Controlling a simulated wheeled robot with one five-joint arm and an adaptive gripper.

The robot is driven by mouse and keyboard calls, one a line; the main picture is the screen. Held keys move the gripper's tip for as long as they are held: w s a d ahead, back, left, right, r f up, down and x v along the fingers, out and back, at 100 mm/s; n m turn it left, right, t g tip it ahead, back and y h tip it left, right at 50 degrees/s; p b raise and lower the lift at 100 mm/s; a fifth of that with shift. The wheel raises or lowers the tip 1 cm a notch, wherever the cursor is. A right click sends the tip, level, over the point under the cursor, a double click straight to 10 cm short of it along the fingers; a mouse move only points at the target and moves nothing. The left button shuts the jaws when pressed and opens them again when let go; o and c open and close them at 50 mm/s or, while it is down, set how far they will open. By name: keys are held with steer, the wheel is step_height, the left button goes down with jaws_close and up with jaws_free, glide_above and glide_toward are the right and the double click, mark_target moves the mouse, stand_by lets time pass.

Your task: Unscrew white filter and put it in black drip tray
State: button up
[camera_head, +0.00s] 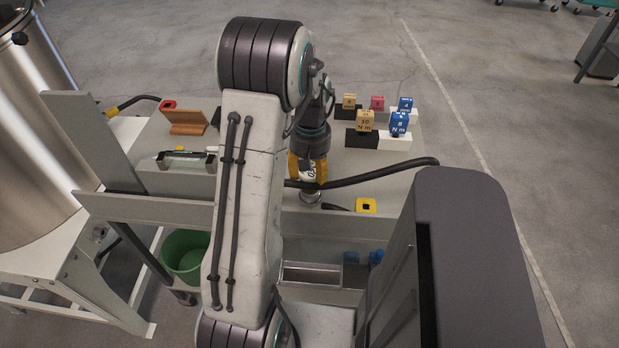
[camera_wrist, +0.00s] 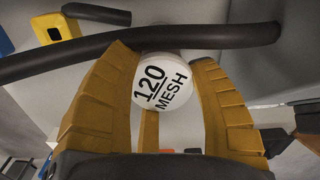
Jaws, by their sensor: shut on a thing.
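The white filter (camera_wrist: 163,98), a rounded white body marked "120 MESH", sits between the two yellow fingers of my gripper (camera_wrist: 160,68) in the wrist view. My gripper is shut on it. In the head view, my gripper (camera_head: 308,168) points down and the white filter (camera_head: 307,176) shows in part between its fingers. A metal fitting (camera_head: 310,196) is just below the filter; I cannot tell whether they are joined. I cannot make out the black drip tray for sure in either view.
A black hose (camera_head: 385,175) crosses close to my gripper, and also shows in the wrist view (camera_wrist: 235,36). Several weight-like blocks (camera_head: 398,123) stand at the back right. A brown holder (camera_head: 186,121) is at the back left. A green bucket (camera_head: 184,254) is below left.

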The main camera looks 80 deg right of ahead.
steer(key=n, duration=0.5)
steer(key=shift+n, duration=0.4)
steer(key=n, duration=0.5)
steer(key=shift+b, duration=0.3)
steer(key=n, duration=0.5)
steer(key=shift+r+n, duration=0.1)
steer(key=shift+n, duration=0.3)
steer(key=n, duration=0.6)
steer(key=o, duration=1.3)
